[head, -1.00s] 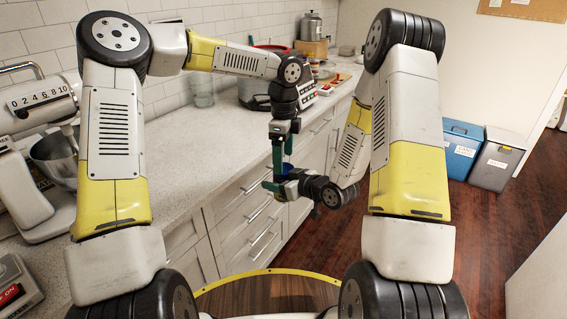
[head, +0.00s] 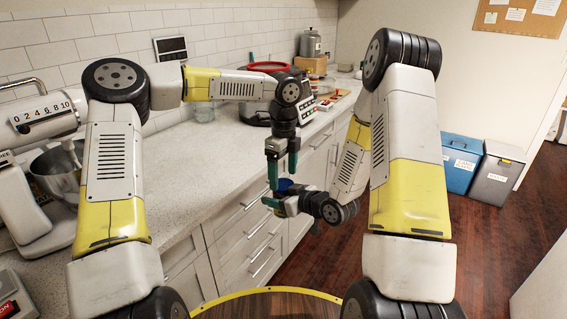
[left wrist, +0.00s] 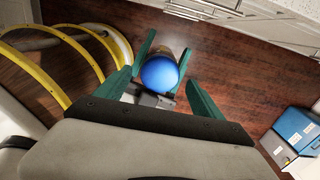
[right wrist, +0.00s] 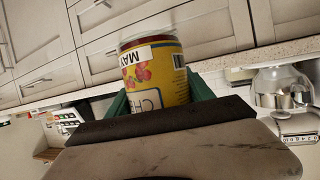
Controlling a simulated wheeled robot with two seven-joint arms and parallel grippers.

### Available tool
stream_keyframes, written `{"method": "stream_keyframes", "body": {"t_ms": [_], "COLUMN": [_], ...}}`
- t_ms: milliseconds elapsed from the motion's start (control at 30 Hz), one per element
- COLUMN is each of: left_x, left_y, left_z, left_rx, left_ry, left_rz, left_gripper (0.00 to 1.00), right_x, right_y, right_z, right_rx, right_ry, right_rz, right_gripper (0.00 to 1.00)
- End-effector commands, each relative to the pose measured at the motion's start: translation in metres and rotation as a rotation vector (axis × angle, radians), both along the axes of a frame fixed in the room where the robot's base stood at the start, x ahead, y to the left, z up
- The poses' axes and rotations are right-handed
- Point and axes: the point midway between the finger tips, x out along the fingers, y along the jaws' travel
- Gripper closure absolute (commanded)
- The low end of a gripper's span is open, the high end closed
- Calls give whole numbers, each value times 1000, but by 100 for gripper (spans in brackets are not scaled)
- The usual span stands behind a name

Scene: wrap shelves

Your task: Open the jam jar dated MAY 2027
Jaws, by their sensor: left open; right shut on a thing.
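A jam jar (right wrist: 160,85) with a yellow label and red fruit pictures is held in my right gripper (right wrist: 158,100). A white strip on it reads "MAY"; the rest of the date is out of sight. The jar's blue lid (left wrist: 160,72) faces my left wrist camera and shows small in the head view (head: 284,185). My left gripper (head: 282,170) is open and points down over the jar. In the left wrist view its fingers (left wrist: 160,84) stand on either side of the lid, apart from it. I cannot tell how far the fingertips reach past the lid.
The counter (head: 190,150) with drawers runs along the left and back. A mixer (head: 45,170), a pot with a red rim (head: 268,68) and a scale (head: 300,100) stand on it. Blue (head: 461,160) and grey (head: 496,170) bins stand on the open floor at right.

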Motion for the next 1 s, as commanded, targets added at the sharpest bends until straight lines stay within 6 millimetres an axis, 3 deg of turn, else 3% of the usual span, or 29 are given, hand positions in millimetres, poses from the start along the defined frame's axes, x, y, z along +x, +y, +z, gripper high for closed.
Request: {"method": "stream_keyframes", "body": {"t_ms": [200, 500, 867, 1000], "left_x": [0, 0, 0, 0], "left_y": [0, 0, 0, 0], "left_z": [-20, -22, -22, -21], "left_rx": [-2, -1, -1, 4], "left_ry": [1, -1, -1, -5], "left_rz": [1, 1, 1, 88], "left_gripper": [22, 22, 90, 90], "right_x": [0, 0, 0, 0], "right_y": [0, 0, 0, 0], "right_z": [1, 1, 1, 1], "right_rx": [1, 1, 1, 1], "right_ry": [-3, -3, -3, -3], "right_rz": [0, 0, 0, 0], "right_gripper": [100, 100, 100, 100]}}
